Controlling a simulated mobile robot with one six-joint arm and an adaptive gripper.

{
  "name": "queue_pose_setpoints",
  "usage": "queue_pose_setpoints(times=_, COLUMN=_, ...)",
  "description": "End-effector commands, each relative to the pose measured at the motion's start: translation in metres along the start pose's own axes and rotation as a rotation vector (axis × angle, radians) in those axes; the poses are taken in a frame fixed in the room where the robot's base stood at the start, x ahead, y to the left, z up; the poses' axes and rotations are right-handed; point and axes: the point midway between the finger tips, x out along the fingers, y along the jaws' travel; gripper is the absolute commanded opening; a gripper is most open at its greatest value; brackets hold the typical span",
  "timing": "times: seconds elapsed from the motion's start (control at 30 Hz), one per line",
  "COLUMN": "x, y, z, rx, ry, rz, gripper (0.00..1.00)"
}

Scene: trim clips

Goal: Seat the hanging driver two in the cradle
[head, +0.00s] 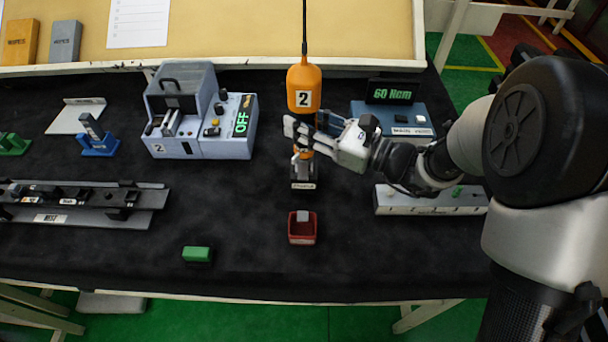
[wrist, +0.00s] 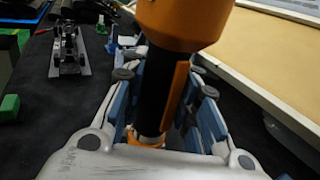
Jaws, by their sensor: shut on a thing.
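Driver two (head: 304,78) has an orange top marked 2, a black grip and a labelled lower end. It hangs upright from a black cable above the dark bench. My gripper (head: 303,128) comes from the right and is shut on the driver's grip. In the wrist view, the blue-padded fingers (wrist: 168,105) stand on both sides of the black grip of the driver (wrist: 155,85). I cannot tell for sure which fixture is the cradle.
An attached box (head: 240,115) reads OFF. A blue unit with a 60 Nm display (head: 390,90) stands behind my gripper. A red bin (head: 302,237) and green block (head: 197,254) lie in front. A rail fixture (head: 80,205) is at left. The bench between is clear.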

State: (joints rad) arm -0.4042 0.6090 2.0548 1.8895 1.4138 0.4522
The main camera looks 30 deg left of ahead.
Motion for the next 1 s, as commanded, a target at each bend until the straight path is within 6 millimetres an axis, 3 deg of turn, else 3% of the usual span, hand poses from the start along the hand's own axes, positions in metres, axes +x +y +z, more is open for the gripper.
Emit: queue_pose_setpoints(times=1.0, x=0.000, y=0.000, z=-0.015, rx=0.001, ry=0.000, rz=0.000, gripper=0.00)
